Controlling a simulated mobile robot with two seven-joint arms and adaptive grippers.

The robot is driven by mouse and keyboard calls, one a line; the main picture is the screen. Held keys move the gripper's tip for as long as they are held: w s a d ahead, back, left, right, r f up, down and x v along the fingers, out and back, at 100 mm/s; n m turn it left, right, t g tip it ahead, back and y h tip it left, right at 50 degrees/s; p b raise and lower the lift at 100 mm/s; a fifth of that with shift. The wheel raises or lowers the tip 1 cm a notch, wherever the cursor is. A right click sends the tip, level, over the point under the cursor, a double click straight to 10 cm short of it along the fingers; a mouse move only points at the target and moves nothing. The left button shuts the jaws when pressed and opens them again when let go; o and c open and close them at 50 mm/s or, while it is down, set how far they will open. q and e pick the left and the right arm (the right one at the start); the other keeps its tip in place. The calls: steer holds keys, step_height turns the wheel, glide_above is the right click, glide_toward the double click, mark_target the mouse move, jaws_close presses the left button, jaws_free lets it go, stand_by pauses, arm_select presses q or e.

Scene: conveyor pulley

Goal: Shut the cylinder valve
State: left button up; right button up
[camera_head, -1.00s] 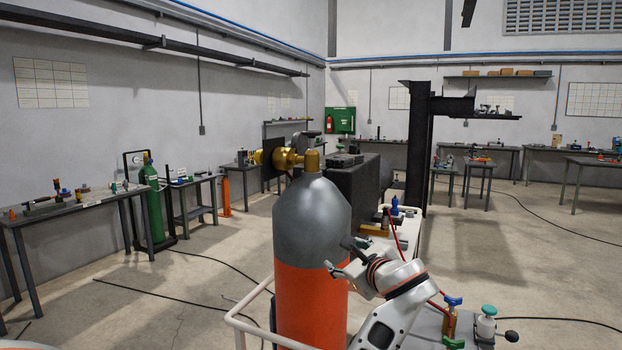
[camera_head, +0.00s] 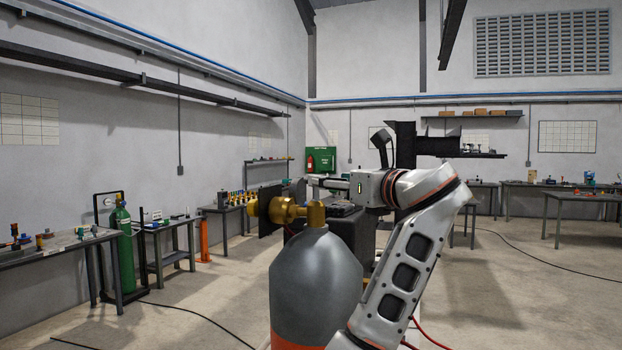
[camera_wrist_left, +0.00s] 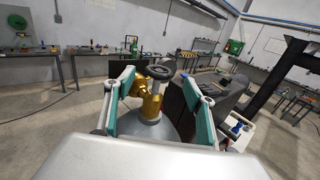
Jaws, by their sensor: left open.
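The grey and orange cylinder (camera_head: 316,285) stands upright in front of me. Its brass valve (camera_head: 316,214) is on top, with a brass regulator (camera_head: 278,210) on the left. The dark round handwheel (camera_wrist_left: 160,72) sits on the valve (camera_wrist_left: 152,105) in the left wrist view; in the head view my gripper hides it. My left gripper (camera_head: 318,182) is raised at valve height, coming across from the right. In the wrist view its teal-padded fingers (camera_wrist_left: 156,82) are open and empty, with the handwheel framed between them, apparently ahead of the tips. My right gripper is out of view.
A dark box (camera_head: 352,232) stands close behind and right of the cylinder. A black column (camera_head: 405,150) rises beyond it. A green cylinder (camera_head: 123,250) and workbenches (camera_head: 60,243) line the left wall, away from the arm. Cables cross the floor.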

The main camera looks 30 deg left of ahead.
mark_target(316, 189)
arm_select(q)
steer(key=p+x, duration=0.1)
steer(key=x, duration=0.5)
steer(key=shift+w+a+p, duration=0.15)
steer(key=shift+a+p, duration=0.15)
steer(key=shift+w+a, duration=0.15)
steer(key=shift+a, duration=0.2)
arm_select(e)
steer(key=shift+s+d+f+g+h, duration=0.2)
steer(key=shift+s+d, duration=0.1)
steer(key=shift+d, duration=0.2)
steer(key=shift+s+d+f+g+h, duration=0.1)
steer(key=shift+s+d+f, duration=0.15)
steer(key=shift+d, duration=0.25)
arm_select(q)
steer(key=c, duration=1.1)
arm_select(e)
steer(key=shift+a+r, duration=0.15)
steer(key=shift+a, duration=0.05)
